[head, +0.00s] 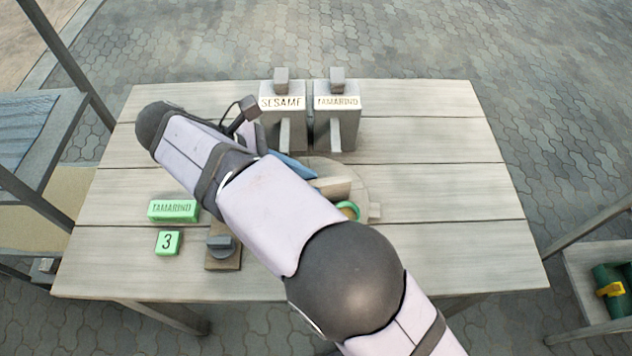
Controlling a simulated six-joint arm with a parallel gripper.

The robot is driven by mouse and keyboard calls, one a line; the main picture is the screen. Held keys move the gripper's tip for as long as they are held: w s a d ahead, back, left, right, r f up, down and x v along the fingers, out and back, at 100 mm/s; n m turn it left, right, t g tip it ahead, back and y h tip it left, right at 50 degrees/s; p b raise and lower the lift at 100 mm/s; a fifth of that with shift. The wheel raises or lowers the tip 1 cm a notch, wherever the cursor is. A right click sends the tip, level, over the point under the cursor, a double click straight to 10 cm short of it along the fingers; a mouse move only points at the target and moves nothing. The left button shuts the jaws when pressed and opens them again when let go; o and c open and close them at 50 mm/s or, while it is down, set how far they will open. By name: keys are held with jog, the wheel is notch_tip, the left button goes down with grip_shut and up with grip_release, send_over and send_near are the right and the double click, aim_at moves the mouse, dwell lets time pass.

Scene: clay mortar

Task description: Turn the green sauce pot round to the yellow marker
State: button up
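A small green curved piece (348,208) shows just past my arm on the table; it may be part of the green sauce pot, whose remaining shape is hidden. It lies by a pale round base (359,185) with a small tab at its right. My arm crosses the scene and covers much of this area. My gripper's fingers are hidden behind the arm, so their hold is not visible. I cannot make out a yellow marker on the table.
Two grey dispensers labelled SESAME (281,125) and TAMARIND (337,120) stand at the back. A green TAMARIND block (173,211), a green 3 block (168,243) and a dark knob on a brown base (222,259) sit at left. The table's right side (450,190) is clear.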

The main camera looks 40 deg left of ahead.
jog(key=shift+v, duration=0.8)
